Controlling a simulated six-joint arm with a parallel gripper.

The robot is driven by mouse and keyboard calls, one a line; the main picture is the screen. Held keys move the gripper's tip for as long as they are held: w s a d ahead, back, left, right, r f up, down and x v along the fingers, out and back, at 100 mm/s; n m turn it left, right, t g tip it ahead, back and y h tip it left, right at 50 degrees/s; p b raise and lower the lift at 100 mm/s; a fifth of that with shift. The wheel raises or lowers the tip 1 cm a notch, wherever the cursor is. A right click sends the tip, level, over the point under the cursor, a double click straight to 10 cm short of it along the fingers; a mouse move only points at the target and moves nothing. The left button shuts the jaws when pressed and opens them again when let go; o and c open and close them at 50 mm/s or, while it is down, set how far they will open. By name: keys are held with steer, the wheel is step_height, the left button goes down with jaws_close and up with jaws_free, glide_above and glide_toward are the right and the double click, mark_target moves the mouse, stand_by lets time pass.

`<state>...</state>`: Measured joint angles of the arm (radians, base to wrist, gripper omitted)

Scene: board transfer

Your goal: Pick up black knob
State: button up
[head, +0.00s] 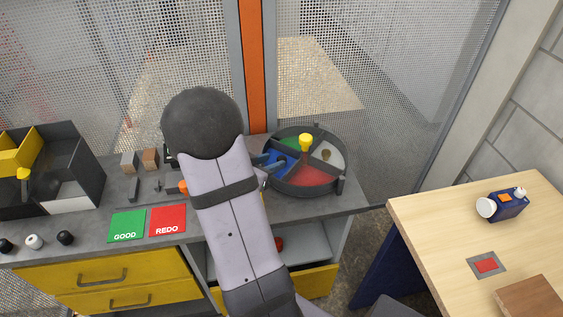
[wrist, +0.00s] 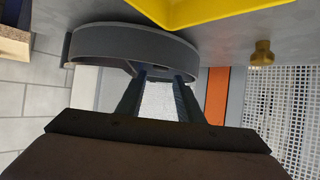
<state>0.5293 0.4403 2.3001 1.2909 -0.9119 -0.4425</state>
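Two black knobs stand on the left of the grey counter in the head view, one (head: 65,237) right of a white knob and one (head: 5,246) at the picture's left edge. My arm crosses the middle of the head view and hides much of my gripper, which is far right of these knobs, near the round divided tray (head: 342,187). In the wrist view my gripper (wrist: 161,78) has its two fingers apart, with nothing visible between them. A curved dark grey rim (wrist: 120,42) lies just beyond the fingertips. I cannot make out a black knob in the wrist view.
The white knob (head: 33,241) stands between the black ones. Green GOOD (head: 127,226) and red REDO (head: 168,220) pads lie right of them. A black bin (head: 88,160) stands behind. A wooden table (head: 430,215) is at right. Mesh panels back the counter.

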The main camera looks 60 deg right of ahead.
mark_target(282, 158)
steer(key=shift+p+x, duration=0.5)
steer(key=shift+x, duration=3.1)
steer(key=c, duration=0.8)
